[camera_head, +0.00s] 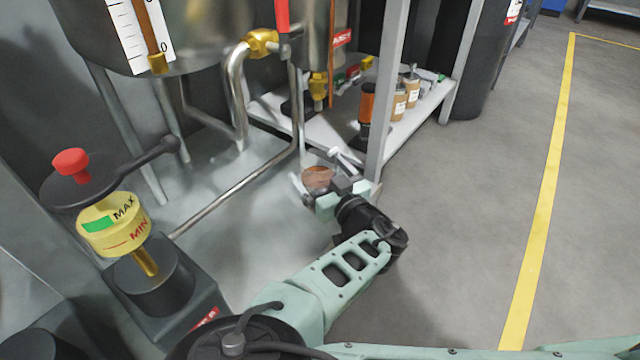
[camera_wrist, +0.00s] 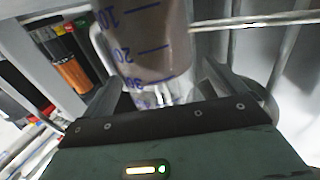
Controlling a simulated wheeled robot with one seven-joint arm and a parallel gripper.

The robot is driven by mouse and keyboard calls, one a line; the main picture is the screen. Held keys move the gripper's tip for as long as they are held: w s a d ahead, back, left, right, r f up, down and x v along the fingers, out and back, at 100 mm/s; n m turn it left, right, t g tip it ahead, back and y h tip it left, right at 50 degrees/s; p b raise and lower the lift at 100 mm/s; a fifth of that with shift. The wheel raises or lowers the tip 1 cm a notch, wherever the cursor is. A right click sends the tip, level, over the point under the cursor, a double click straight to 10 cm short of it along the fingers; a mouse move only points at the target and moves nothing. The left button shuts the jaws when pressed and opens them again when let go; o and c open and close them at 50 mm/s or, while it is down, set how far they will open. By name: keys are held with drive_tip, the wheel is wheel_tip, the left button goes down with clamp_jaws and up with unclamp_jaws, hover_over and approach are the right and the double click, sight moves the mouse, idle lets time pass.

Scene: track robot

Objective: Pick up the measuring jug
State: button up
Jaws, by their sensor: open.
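The measuring jug (camera_wrist: 150,50) is a clear vessel with blue graduation marks and brownish contents. In the wrist view it fills the upper middle, between the two fingers. In the head view the jug (camera_head: 318,178) is small and partly hidden by my gripper (camera_head: 324,174), beside the shelf's front post. My gripper is open, with one finger on each side of the jug. In the wrist view the gripper (camera_wrist: 158,82) shows a gap beside the jug on the right; contact on the left cannot be told.
Steel pipes (camera_head: 235,190) and tanks are on the left. A valve with a yellow MAX/MIN dial (camera_head: 112,225) is at lower left. Open floor (camera_head: 470,220) lies right.

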drive_tip(key=c, duration=1.3)
drive_tip(key=shift+c, duration=0.9)
drive_tip(key=shift+r, duration=0.2)
